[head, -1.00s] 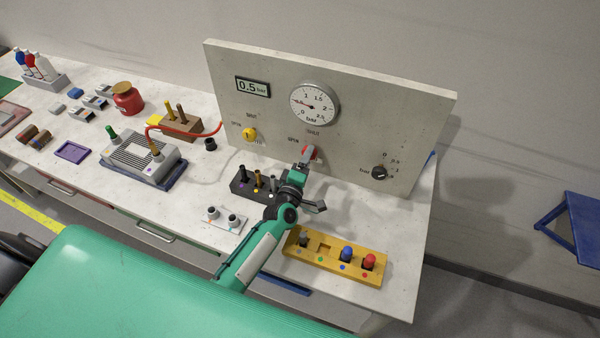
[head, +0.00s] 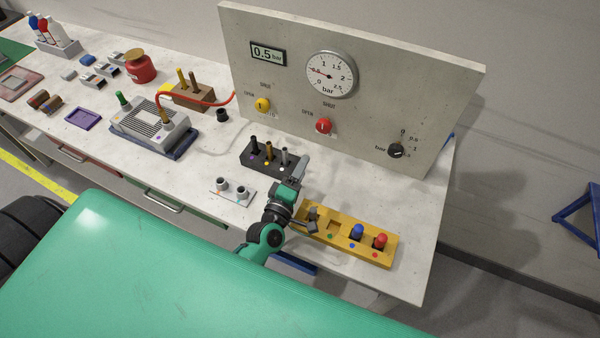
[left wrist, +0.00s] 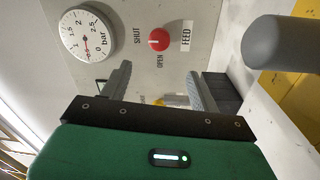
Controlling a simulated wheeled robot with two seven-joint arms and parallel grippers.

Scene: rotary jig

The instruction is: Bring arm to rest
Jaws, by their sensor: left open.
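My left gripper (head: 301,168) is open and empty above the bench, in front of the upright panel and apart from it. My right gripper is in neither view.
The panel (head: 455,105) carries a gauge (head: 331,75), a 0.5 bar display, a yellow knob (head: 263,105) and a black dial (head: 396,151). A black peg block (head: 247,155) and a yellow tray (head: 381,256) stand close by my gripper.

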